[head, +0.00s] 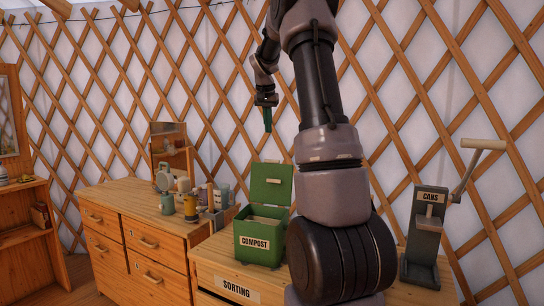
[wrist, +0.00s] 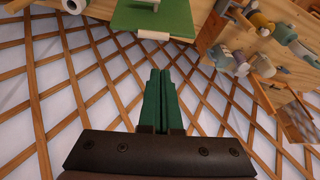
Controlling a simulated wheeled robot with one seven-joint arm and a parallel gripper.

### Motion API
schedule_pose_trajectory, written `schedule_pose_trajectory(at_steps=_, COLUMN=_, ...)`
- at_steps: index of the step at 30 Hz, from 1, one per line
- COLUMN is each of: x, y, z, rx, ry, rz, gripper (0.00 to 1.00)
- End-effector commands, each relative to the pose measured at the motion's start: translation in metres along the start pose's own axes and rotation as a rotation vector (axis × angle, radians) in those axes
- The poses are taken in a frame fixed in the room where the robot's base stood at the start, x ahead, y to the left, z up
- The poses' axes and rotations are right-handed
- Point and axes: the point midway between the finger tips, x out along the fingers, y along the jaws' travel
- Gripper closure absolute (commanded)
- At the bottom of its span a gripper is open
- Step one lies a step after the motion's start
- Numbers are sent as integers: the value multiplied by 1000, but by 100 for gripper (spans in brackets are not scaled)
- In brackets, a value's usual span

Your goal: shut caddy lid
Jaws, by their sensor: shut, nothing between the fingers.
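The green compost caddy (head: 260,240) stands on the sorting cabinet, its front labelled COMPOST. Its green lid (head: 272,184) is raised, standing up at the back of the box. In the wrist view the lid (wrist: 150,18) shows at the top, with a pale cylindrical piece (wrist: 154,35) along its edge. My gripper (head: 267,120) is above and behind the lid, apart from it, pointing down. Its green fingers are together with nothing between them, and they also fill the middle of the wrist view (wrist: 161,85).
A can crusher (head: 428,235) with a crank handle stands at the right. The lattice wall (head: 220,80) rises close behind. My arm hides part of the cabinet top.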

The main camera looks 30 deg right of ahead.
Motion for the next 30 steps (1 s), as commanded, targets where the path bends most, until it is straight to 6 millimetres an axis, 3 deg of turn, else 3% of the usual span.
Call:
schedule_pose_trajectory(at_steps=1, x=14, y=2, z=-12, rx=11, ry=-3, rz=20, gripper=100)
schedule_pose_trajectory(at_steps=6, x=35, y=6, z=-32, rx=34, ry=-4, rz=55, gripper=100)
schedule_pose_trajectory(at_steps=14, x=65, y=8, z=-32, rx=35, ry=-6, rz=59, gripper=100)
schedule_pose_trajectory(at_steps=24, x=137, y=12, z=-32, rx=35, ry=-6, rz=58, gripper=100)
schedule_pose_trajectory(at_steps=30, x=126, y=10, z=-5, rx=33, ry=-4, rz=56, gripper=100)
